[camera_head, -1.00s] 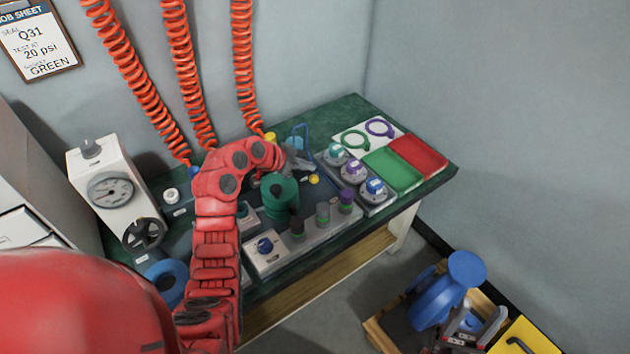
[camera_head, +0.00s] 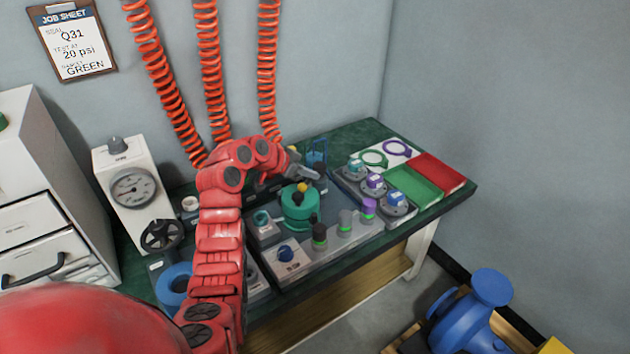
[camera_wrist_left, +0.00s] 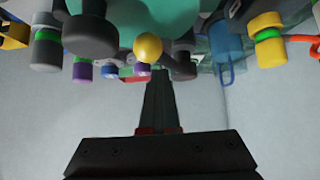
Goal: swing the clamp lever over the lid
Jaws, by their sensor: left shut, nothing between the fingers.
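The green pot (camera_head: 299,208) stands upright on the bench in the head view, and part of it also shows at the top of the wrist view (camera_wrist_left: 165,12). The clamp lever's yellow ball knob (camera_head: 302,187) appears over the pot's top toward its back edge. In the left wrist view the yellow knob (camera_wrist_left: 148,47) is just beyond my fingertips. My left gripper (camera_head: 312,173) is shut and empty, close behind the knob; its dark fingers (camera_wrist_left: 161,85) show in the wrist view. I cannot tell whether they touch the knob. The lid is hard to make out. My right gripper is not in view.
Several small fittings (camera_head: 345,223) stand in front of and right of the pot. Labelled discs (camera_head: 374,187) and green (camera_head: 414,189) and red (camera_head: 438,172) trays are farther right. A gauge box (camera_head: 127,190) stands left. A blue wire frame (camera_head: 318,150) is behind the gripper.

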